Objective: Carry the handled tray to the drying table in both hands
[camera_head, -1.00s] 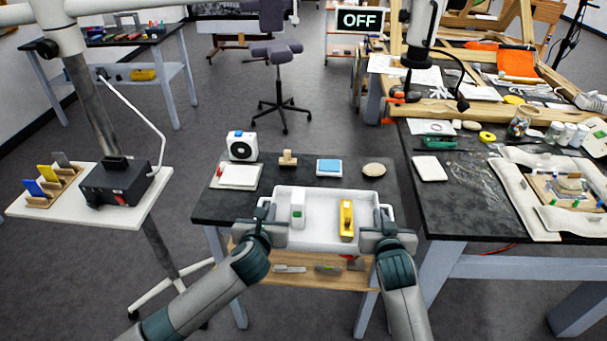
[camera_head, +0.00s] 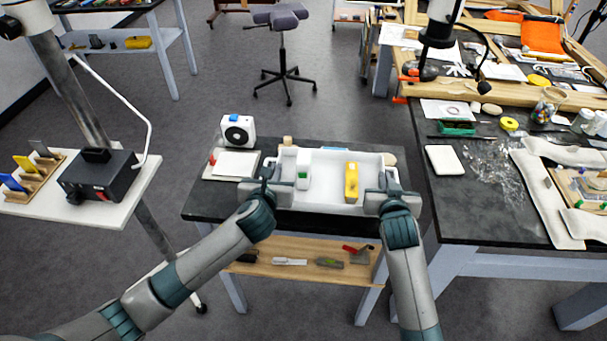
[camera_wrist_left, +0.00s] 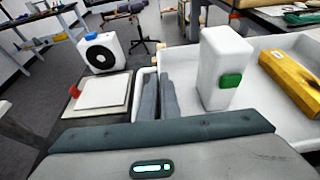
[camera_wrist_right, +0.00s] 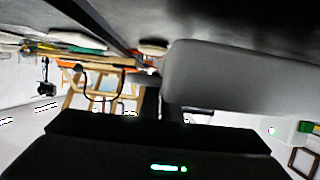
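The handled tray (camera_head: 326,186) is white and shallow, and my two grippers hold it level by its ends in the head view. A white block with a green patch (camera_head: 303,168) stands in its left half and a yellow object (camera_head: 351,182) in its right half. My left gripper (camera_head: 266,183) is shut at the left end; its fingers (camera_wrist_left: 160,95) lie close together there in the left wrist view. My right gripper (camera_head: 388,190) is at the right end, with its grip mostly hidden. The tray appears raised over the small dark-topped table (camera_head: 210,203).
A fan box (camera_head: 238,131) and a white pad (camera_head: 236,164) sit on the table's left side. A white stand with a black box (camera_head: 98,175) is at left. A cluttered dark bench (camera_head: 460,215) is close at right. Floor is open behind, around a stool (camera_head: 283,60).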

